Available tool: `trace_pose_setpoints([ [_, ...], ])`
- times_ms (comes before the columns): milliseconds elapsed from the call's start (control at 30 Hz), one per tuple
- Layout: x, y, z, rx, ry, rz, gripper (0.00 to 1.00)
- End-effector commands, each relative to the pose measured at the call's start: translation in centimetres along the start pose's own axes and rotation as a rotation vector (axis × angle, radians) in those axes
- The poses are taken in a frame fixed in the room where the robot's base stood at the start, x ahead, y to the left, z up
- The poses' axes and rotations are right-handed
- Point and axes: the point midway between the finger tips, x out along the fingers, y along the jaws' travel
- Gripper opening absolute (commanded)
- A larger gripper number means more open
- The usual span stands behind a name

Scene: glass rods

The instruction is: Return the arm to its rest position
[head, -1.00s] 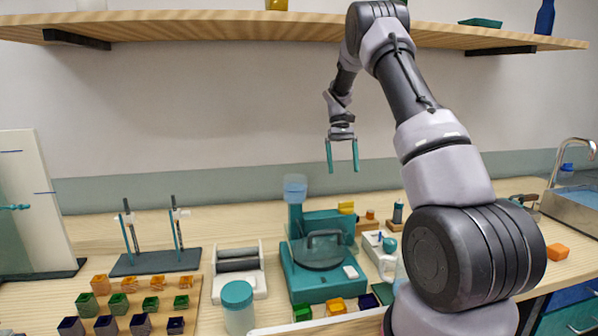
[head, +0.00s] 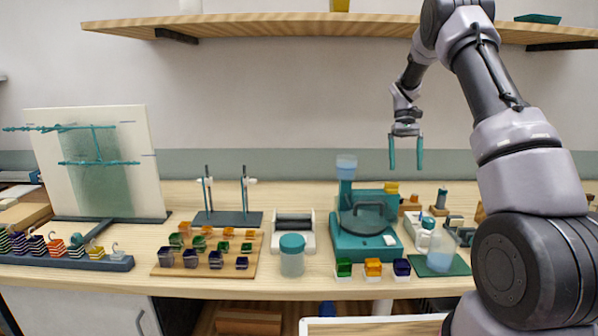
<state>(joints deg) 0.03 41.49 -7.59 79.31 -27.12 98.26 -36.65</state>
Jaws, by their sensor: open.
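My gripper (head: 406,153) hangs in the air in the head view, pointing down, above the back of the workbench. Its two teal fingers are apart, with nothing between them. My arm rises at the right of the view and bends over near the shelf. The glass rods cannot be made out for certain; thin upright rods stand in a dark two-post stand (head: 228,218).
A wooden shelf (head: 290,24) runs along the wall behind my arm. The bench holds a block of coloured cubes (head: 207,250), a teal-lidded jar (head: 292,255), a beaker (head: 441,250), a white panel (head: 97,165) and a weight rack (head: 66,260). Air around my gripper is clear.

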Motion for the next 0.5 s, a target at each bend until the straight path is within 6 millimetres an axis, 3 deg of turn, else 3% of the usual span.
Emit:
trace_pose_setpoints([
  [500,-3.6,-0.8,3.6,0.022,0.093,-0.024,0.96],
])
